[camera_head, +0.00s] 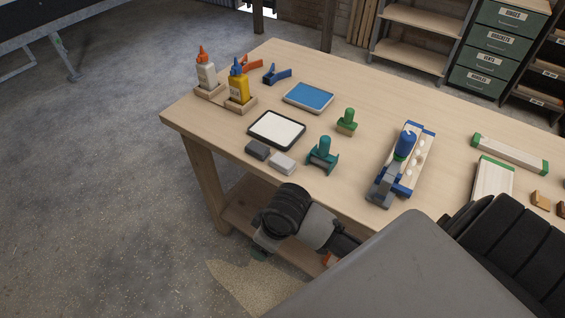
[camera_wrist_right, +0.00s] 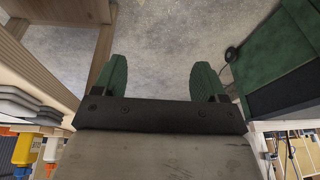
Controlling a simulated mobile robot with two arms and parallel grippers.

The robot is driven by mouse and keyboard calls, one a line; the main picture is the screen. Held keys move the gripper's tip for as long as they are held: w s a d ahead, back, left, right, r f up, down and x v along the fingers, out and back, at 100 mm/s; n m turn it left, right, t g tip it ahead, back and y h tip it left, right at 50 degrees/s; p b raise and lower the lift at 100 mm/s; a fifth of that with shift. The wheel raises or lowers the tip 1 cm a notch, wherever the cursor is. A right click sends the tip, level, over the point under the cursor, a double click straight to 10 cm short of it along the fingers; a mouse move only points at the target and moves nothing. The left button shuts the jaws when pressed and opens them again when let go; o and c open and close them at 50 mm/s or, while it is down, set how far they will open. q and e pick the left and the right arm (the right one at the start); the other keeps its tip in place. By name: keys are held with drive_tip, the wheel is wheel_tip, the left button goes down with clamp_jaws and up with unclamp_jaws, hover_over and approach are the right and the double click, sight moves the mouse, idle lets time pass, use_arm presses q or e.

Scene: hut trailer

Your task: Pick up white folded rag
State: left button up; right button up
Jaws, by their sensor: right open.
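The white folded rag (camera_head: 282,162) appears as a small pale grey-white folded block on the workbench near its front edge. It lies beside a dark grey folded block (camera_head: 257,149). In the right wrist view, layered grey edges show at the left, but I cannot tell which is the white rag. My right gripper (camera_wrist_right: 159,82) has two green fingers spread apart with nothing between them, over concrete floor. In the head view, an arm of mine hangs in front of the bench edge below the rag; its fingers are mostly hidden. My left gripper is not in view.
A white-topped tray (camera_head: 277,129) lies just behind the rag. A green-handled tool (camera_head: 322,154) stands to its right. Glue bottles (camera_head: 240,81) in wooden holders stand behind left, with a blue tray (camera_head: 308,97) behind. The bench leg (camera_head: 207,185) and lower shelf are below.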

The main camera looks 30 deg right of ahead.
drive_tip(key=w+d+r, duration=0.1)
drive_tip(key=w+d, duration=0.1)
drive_tip(key=w, duration=0.4)
drive_tip(key=m+g+h, duration=0.1)
drive_tip(key=g+h, duration=0.1)
drive_tip(key=g, duration=0.1)
approach(281, 159)
drive_tip(key=shift+s, duration=0.35)
drive_tip(key=shift+w+d+m, duration=0.1)
drive_tip(key=shift+d+m, duration=0.15)
drive_tip(key=shift+m, duration=0.05)
wheel_tip(281, 159, down, 5)
drive_tip(key=shift+r+p, duration=0.2)
drive_tip(key=shift+p, duration=0.1)
drive_tip(key=f, duration=0.3)
drive_tip(key=f+p, duration=0.1)
drive_tip(key=shift+w+a+f, duration=0.1)
drive_tip(key=shift+a+f, duration=0.2)
drive_tip(key=shift+f, duration=0.5)
